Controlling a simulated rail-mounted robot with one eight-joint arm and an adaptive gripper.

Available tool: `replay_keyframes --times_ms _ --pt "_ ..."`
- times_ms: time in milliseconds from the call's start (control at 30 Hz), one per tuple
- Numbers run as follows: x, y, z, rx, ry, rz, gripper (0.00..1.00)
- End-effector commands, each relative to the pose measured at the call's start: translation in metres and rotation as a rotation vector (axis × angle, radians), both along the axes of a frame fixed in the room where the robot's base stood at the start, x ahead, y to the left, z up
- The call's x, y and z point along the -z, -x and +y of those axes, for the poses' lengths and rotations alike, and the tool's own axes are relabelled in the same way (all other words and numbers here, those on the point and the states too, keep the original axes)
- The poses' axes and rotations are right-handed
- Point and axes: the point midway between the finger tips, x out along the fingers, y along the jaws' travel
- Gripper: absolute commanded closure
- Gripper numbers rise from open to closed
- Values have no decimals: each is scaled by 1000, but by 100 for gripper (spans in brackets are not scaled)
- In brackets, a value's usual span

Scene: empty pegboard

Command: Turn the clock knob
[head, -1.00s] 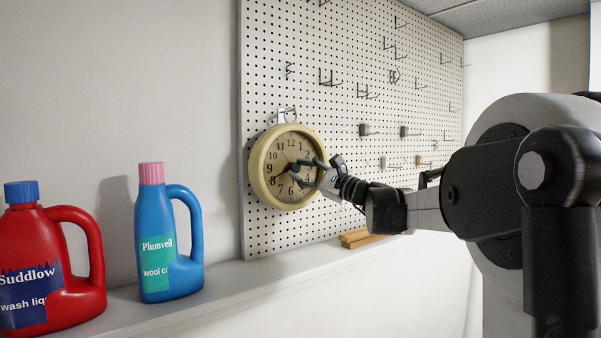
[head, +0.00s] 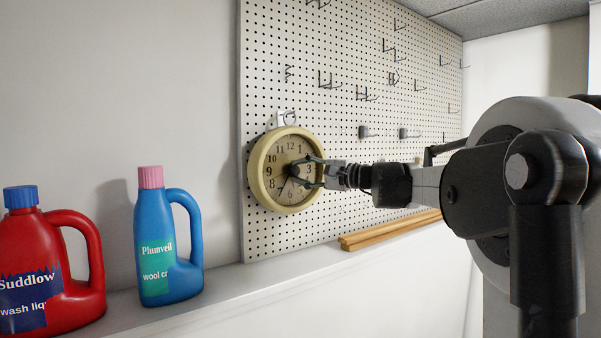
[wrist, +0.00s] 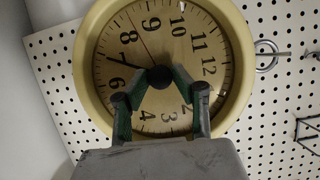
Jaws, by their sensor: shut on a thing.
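The clock (head: 264,182) is round with a cream rim and a tan face, and hangs on the pegboard from a metal hook. In the wrist view the clock (wrist: 110,35) fills the upper middle, with the face turned so its numbers lean. The dark round clock knob (wrist: 160,77) is at the centre of the face. My gripper (wrist: 161,84) has its two green-lined fingers on either side of the knob, closed on it. In the head view my gripper (head: 297,170) reaches the clock's centre from the right, and the fingers partly cover the face.
The pegboard (head: 350,200) carries several metal hooks. A wooden bar (head: 385,232) lies on the ledge (head: 255,285) below it. A blue bottle (head: 155,240) and a red bottle (head: 70,270) stand on the ledge at left, clear of my arm.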

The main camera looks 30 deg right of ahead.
Motion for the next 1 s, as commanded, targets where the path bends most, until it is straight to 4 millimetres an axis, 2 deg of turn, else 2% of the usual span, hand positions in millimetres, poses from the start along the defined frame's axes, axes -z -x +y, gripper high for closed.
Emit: replay_keyframes --times_ms 467,500,600,867,1000 --pt "0 0 0 0 14 -2 100" --pt "0 0 0 0 14 -2 71" --pt "0 0 0 0 14 -2 57" --pt "0 0 0 1 13 -2 56" --pt "0 7 -5 3 13 -2 56"
